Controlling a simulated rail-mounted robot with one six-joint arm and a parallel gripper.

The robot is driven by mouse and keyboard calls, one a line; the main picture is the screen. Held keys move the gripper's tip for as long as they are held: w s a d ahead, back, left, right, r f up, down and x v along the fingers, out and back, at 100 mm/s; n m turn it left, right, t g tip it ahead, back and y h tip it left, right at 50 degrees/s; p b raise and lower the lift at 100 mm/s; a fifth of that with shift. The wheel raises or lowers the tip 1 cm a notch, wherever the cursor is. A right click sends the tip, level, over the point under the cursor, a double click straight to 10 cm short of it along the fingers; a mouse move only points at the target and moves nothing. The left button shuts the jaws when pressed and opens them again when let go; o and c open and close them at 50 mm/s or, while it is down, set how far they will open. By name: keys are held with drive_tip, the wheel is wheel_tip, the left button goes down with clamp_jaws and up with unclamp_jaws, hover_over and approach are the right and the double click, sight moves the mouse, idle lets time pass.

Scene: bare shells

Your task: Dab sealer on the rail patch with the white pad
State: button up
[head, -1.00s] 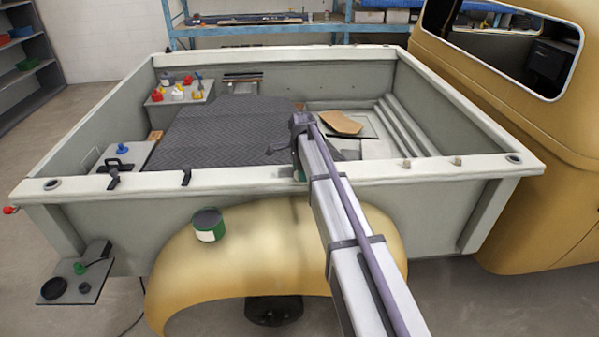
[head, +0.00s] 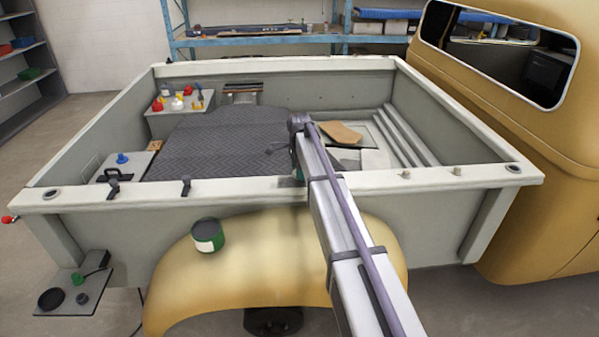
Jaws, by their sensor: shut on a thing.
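My arm reaches from the lower right to the pickup bed's near rail (head: 240,187). Its dark wrist (head: 298,122) is above the bed, just beyond that rail. My gripper (head: 297,164) is mostly hidden behind the arm, with only a sliver showing at the arm's left edge. A small teal-green bit (head: 298,175) shows there, right at the rail, and appears to be in the jaws. I cannot make out a white pad face, or whether it touches the rail. No patch stands out on the visible rail; the part behind the arm is hidden.
A green can (head: 208,236) stands on the tan fender (head: 255,265). A blue-knobbed item (head: 122,159) lies in the bed's near left corner. Two small pegs (head: 406,174) stand on the rail to the right.

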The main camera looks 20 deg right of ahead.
drive_tip(key=shift+s+d, duration=0.2)
drive_tip(key=shift+d, duration=1.05)
drive_tip(key=shift+s+a, duration=0.25)
drive_tip(key=shift+s, duration=0.9)
drive_tip(key=shift+s+a, duration=0.25)
drive_tip(key=shift+s, duration=0.95)
drive_tip(key=shift+s+a, duration=0.25)
drive_tip(key=shift+s, duration=0.9)
wheel_tip(320, 180, up, 6)
drive_tip(key=p, duration=0.6)
wheel_tip(320, 180, up, 3)
drive_tip(key=p, duration=0.3)
